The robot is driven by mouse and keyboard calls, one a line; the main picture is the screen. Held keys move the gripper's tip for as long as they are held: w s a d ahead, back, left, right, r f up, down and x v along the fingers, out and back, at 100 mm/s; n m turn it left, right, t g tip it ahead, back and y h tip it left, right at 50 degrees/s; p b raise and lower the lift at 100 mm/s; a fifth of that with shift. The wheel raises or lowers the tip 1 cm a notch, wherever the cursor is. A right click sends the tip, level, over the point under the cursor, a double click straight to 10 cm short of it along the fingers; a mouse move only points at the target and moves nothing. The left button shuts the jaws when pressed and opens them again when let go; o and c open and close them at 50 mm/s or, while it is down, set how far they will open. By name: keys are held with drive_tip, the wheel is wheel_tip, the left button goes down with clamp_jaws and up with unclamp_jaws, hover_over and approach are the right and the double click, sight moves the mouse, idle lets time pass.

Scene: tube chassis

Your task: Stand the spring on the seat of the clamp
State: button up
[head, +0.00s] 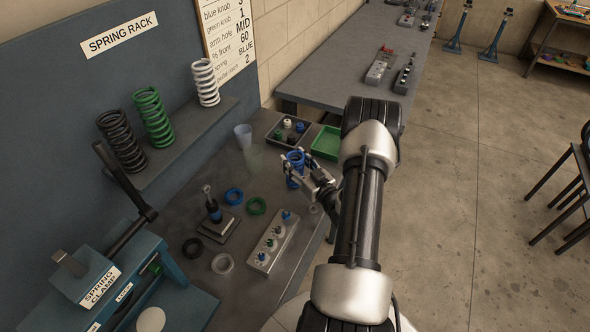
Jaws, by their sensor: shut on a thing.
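My gripper (297,172) is shut on a blue spring (294,158), which looks upright near the far right of the bench. The arm comes in from the right. Whether the spring's lower end touches the bench cannot be told. The blue spring clamp (105,275) stands at the lower left, with a dark lever (125,180) raised beside the rack. A pale round disc (150,320) on its base looks like the seat; nothing stands on it. The gripper is well to the right of and beyond the clamp.
The rack shelf (185,145) holds black (122,140), green (153,117) and white (205,82) springs. A damper stand (213,207), loose rings (256,206) and a grey block with knobs (272,245) lie between gripper and clamp. A clear cup (243,136) and green tray (326,143) are behind.

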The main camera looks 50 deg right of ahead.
drive_tip(key=c, duration=0.5)
drive_tip(key=shift+r, duration=0.1)
